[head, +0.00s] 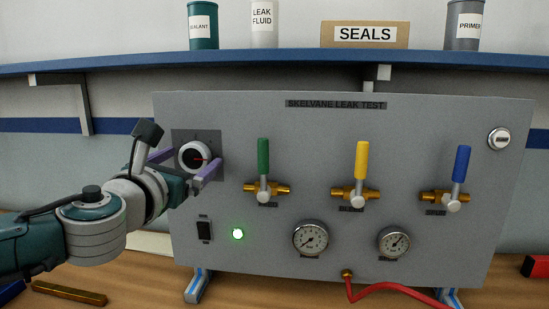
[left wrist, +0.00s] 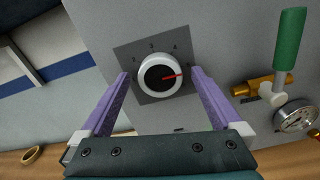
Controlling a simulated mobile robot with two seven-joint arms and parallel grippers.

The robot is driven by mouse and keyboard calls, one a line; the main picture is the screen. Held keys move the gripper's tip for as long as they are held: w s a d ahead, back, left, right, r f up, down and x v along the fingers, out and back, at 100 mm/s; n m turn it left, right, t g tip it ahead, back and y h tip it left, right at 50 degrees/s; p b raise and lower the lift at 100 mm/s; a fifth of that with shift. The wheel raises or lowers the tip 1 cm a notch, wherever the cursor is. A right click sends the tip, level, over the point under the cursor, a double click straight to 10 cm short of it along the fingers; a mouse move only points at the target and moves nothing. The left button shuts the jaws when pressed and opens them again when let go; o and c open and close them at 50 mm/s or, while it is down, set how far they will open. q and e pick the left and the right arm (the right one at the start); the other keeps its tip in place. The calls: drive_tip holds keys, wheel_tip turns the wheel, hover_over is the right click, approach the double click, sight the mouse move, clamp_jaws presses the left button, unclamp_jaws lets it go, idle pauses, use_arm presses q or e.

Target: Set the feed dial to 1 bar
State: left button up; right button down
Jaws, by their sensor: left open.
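The feed dial (head: 194,156) is a round white knob with a red pointer on a dark square plate at the panel's upper left. In the left wrist view the dial (left wrist: 160,75) has its red pointer aimed right, at the plate's right side; small numerals, including 2, 3 and 4, curve above it. My left gripper (head: 184,164) is open at the dial. Its two purple fingers (left wrist: 161,84) stand on either side of the knob, with a gap on each side. My right gripper is in neither view.
The grey test panel (head: 300,115) carries green (head: 263,160), yellow (head: 361,165) and blue (head: 461,165) valve levers and two gauges. A blue shelf (head: 270,58) runs above.

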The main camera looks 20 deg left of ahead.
use_arm(q)
drive_tip(key=c, duration=1.4)
drive_tip(key=shift+n, duration=0.3)
